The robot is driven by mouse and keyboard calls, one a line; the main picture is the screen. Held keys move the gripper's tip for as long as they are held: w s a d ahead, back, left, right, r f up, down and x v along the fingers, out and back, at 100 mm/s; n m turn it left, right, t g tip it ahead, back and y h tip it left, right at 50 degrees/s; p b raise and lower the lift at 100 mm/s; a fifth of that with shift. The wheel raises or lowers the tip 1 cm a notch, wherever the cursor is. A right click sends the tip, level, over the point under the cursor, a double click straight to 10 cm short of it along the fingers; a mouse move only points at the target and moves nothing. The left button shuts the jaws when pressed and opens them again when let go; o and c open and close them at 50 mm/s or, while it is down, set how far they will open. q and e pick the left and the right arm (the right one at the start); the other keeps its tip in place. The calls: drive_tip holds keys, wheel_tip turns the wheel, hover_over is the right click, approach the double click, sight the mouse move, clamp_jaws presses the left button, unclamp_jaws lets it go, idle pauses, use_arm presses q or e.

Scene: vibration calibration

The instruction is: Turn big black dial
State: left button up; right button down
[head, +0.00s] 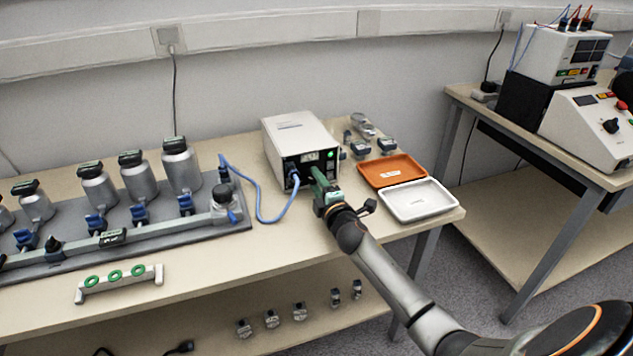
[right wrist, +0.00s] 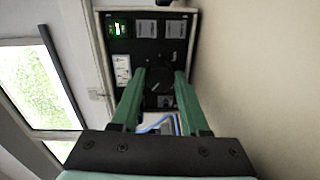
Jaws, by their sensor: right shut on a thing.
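The white instrument box (head: 300,135) stands at the back of the bench, its black front panel facing me. In the right wrist view, the big black dial (right wrist: 160,80) is on that panel (right wrist: 150,45), dark against dark, so its pointer is hard to read. My right gripper (head: 318,180) is at the panel's lower right and hides the dial in the head view. Its green fingers, also in the right wrist view (right wrist: 160,76), lie on either side of the dial and are shut on it. My left gripper is not in view.
A blue cable (head: 262,200) runs from the panel to the left fixture (head: 180,232) with its metal cylinders. An orange tray (head: 400,167) and a white tray (head: 420,200) lie right of the box. Small metal parts stand behind them. A second table (head: 520,150) is at right.

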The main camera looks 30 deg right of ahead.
drive_tip(key=shift+m, duration=0.7)
drive_tip(key=shift+c, duration=2)
unclamp_jaws()
drive_tip(key=shift+s+a, duration=0.15)
drive_tip(key=shift+s, duration=0.35)
drive_tip(key=p+v, duration=0.2)
drive_tip(key=v, duration=0.9)
drive_tip(key=shift+s, duration=0.25)
drive_tip(key=shift+s, duration=0.1)
